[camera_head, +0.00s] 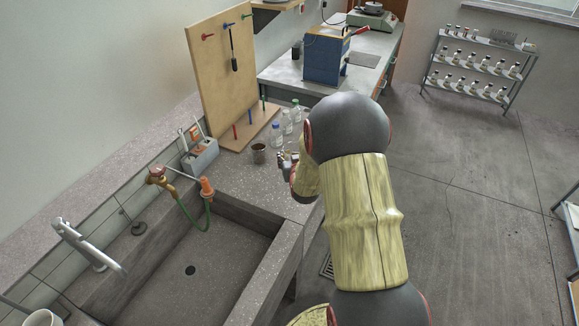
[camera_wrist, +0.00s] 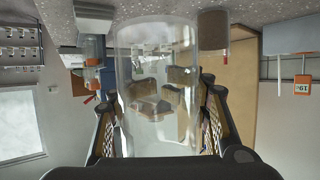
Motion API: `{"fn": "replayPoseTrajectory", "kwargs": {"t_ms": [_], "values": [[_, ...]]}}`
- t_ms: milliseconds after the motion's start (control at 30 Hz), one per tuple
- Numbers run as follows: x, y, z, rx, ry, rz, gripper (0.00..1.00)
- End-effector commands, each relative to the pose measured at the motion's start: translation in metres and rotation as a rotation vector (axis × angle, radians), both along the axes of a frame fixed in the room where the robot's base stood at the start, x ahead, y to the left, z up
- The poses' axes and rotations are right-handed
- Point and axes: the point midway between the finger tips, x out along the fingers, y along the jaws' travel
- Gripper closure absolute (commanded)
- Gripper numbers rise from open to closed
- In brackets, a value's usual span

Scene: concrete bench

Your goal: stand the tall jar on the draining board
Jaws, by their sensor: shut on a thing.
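The tall jar (camera_wrist: 155,85) is a clear glass cylinder in the wrist view, upside down in that picture like the room around it. My gripper (camera_wrist: 160,120) is shut on it, with one finger on each side. In the head view my arm hides most of the gripper, and I cannot make out the jar clearly. The speckled stone top (camera_head: 240,175) beside the sink appears to be the draining board. Whether the jar touches any surface cannot be told.
The sink (camera_head: 190,270) lies left of my arm. A grey caddy (camera_head: 200,155) and taps line the wall. The stone top before the pot looks clear.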

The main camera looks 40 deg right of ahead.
Motion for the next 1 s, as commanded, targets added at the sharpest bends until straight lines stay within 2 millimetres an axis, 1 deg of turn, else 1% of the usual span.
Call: {"fn": "replayPoseTrajectory", "kwargs": {"t_ms": [33, 100, 200, 467, 600, 667, 733, 1000], "values": [[0.005, -0.004, -0.017, 0.003, 0.005, 0.0, 0.97], [0.013, -0.009, -0.027, 0.003, 0.005, 0.0, 0.97], [0.022, -0.015, -0.038, 0.002, 0.003, 0.0, 0.97], [0.031, -0.021, -0.049, 0.002, 0.003, 0.0, 0.97], [0.031, -0.021, -0.071, 0.003, 0.004, 0.0, 0.97], [0.031, -0.021, -0.079, 0.003, 0.004, 0.0, 0.97], [0.031, -0.021, -0.081, 0.002, 0.003, 0.0, 0.97], [0.031, -0.021, -0.08, 0.002, 0.003, 0.0, 0.97]]}}
